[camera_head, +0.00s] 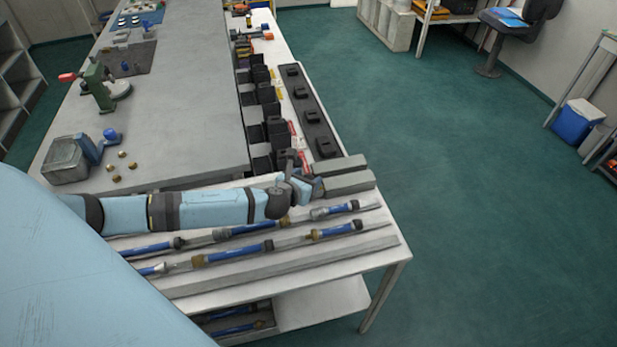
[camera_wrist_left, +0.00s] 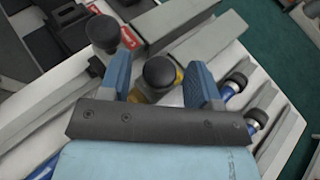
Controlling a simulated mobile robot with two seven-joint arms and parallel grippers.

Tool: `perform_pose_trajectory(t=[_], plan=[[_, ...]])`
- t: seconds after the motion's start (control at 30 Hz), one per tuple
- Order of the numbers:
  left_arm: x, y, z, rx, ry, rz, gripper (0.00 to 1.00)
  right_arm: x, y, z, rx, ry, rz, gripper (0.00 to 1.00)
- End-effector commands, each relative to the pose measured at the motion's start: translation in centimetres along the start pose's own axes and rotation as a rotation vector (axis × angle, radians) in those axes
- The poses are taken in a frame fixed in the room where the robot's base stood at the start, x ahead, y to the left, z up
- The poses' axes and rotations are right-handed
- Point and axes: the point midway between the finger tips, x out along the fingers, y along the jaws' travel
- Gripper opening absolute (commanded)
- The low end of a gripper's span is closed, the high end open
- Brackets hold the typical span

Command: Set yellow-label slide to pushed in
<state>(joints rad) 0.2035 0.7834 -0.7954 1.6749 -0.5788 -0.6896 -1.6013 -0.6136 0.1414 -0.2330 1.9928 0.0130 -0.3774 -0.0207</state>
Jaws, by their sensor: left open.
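My left gripper (camera_head: 312,187) is at the near end of the row of black slide blocks on the panel in the head view. In the left wrist view its two blue fingers (camera_wrist_left: 161,82) are spread apart. A round black knob (camera_wrist_left: 158,72) shows between them, with a bit of yellow (camera_wrist_left: 179,76) beside it; I cannot tell whether that is a label. It does not look gripped. A second black knob (camera_wrist_left: 103,31) stands outside the left finger, near a red label (camera_wrist_left: 128,37). The slide's position is hidden. My right gripper is not in view.
Grey bars (camera_head: 347,175) lie beyond the gripper. Blue-handled tools (camera_head: 233,252) lie in rows on the white bench below my arm. A dark strip with black blocks (camera_head: 308,115) runs along the bench's right side.

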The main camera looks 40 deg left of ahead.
Motion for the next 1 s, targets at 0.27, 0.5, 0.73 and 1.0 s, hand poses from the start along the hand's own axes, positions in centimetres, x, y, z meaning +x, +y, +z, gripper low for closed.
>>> perform_pose_trajectory(t=[0.27,0.5,0.73,1.0], plan=[[1.2,0.0,0.0,0.0,0.0,-0.001,0.57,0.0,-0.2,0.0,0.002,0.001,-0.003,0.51],[1.2,0.0,0.0,0.0,0.0,-0.001,0.41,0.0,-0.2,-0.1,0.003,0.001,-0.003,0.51],[1.2,0.0,0.0,0.0,0.0,-0.001,0.0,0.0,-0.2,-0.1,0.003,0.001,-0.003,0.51],[-1.4,2.6,-0.9,0.002,0.004,0.0,0.0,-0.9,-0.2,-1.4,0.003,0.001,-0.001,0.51]])
